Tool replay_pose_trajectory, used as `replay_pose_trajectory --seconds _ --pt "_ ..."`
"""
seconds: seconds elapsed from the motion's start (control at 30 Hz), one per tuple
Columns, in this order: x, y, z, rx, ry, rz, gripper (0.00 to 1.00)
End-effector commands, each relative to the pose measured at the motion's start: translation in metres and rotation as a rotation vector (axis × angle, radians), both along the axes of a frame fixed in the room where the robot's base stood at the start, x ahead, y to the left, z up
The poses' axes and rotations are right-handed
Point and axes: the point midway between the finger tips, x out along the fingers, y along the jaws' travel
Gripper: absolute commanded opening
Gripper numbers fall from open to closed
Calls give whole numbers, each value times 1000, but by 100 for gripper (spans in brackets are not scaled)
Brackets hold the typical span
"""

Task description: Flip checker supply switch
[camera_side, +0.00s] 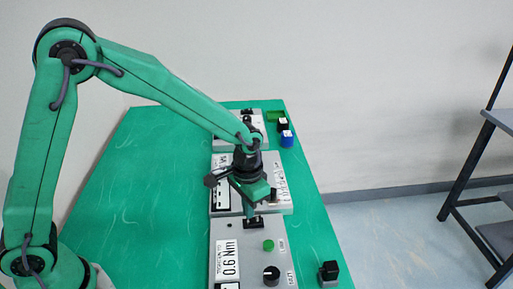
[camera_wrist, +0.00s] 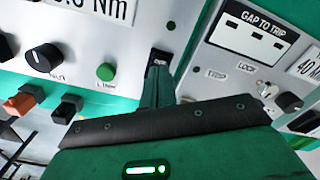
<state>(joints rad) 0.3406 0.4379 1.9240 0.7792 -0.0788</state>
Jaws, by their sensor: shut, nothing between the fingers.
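The grey checker panel (camera_side: 226,229) with a white "Nm" display (camera_side: 228,258) is nearest in the side view. A small black rocker switch (camera_side: 255,224) sits at its far edge; the wrist view also shows this switch (camera_wrist: 159,58), partly hidden by my fingers. Its rocker position is too small to tell. My gripper (camera_side: 245,215) is shut and empty, pointing down right beside the switch. In the wrist view my gripper tips (camera_wrist: 157,76) overlap the switch's near edge; I cannot tell whether they touch it.
The checker panel has a green button (camera_side: 268,245) and a black knob (camera_side: 271,275). A "GAP TO TRIP" panel (camera_wrist: 222,62) with a knob (camera_wrist: 289,101) adjoins it. Black blocks (camera_wrist: 67,107) and an orange block (camera_wrist: 20,103) stand beside the panel. Green table (camera_side: 150,210) to the left is clear.

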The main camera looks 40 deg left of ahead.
Motion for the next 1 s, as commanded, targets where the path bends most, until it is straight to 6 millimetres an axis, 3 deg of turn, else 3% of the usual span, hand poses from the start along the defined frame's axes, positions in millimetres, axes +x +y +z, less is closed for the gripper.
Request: replay_pose_trajectory --seconds 1.0 --pt "0 0 51 0 1 0 0"
